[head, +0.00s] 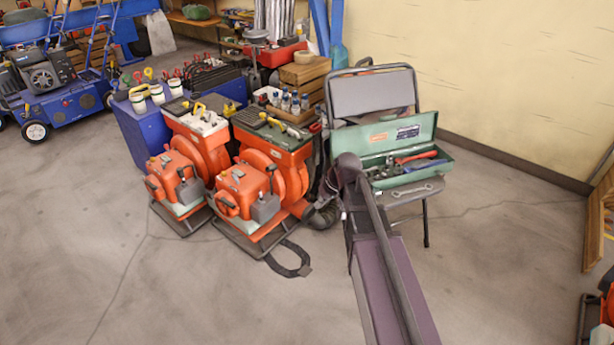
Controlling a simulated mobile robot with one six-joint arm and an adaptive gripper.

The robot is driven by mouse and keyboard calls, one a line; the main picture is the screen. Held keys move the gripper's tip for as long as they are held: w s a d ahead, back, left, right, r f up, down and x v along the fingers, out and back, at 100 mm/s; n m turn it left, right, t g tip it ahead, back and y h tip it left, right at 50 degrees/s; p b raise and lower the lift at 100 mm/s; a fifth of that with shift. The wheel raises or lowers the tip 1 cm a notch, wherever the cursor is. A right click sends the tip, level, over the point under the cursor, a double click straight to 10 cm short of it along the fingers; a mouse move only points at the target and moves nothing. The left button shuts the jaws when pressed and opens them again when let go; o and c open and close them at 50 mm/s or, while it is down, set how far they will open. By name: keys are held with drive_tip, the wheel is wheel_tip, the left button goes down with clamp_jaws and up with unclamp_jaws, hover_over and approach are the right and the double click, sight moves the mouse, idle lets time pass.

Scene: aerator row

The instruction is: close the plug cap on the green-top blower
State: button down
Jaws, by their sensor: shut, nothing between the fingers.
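The green-top blower (292,143) is the right one of two orange blowers left of the picture's middle. Its dark green top carries small tools and loose parts. Its orange engine block (237,186) sits low at the front on a dark base frame. I cannot make out the plug cap or whether it is open; it is too small or hidden here. My arm comes up from the bottom and bends down to its dark wrist. My gripper (309,213) is small and dark, low beside the blower's right side. It is shut and empty; I cannot tell whether it touches the blower.
A white-top blower (186,124) stands close on the left. A green toolbox (400,150) lies open on a chair (373,92) right of my arm. A black strap (291,265) lies on the floor in front.

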drive_tip(key=s+d+m+g+h, duration=0.1)
drive_tip(key=s+d+h, duration=0.1)
drive_tip(key=s, duration=0.5)
drive_tip(key=s+d+f+m+g+h, duration=0.1)
drive_tip(key=s+d, duration=0.3)
drive_tip(key=s, duration=0.4)
drive_tip(key=shift+s+f+m+g+h, duration=0.2)
drive_tip(key=shift+f+m+g+h, duration=0.1)
drive_tip(key=shift+m+h, duration=0.25)
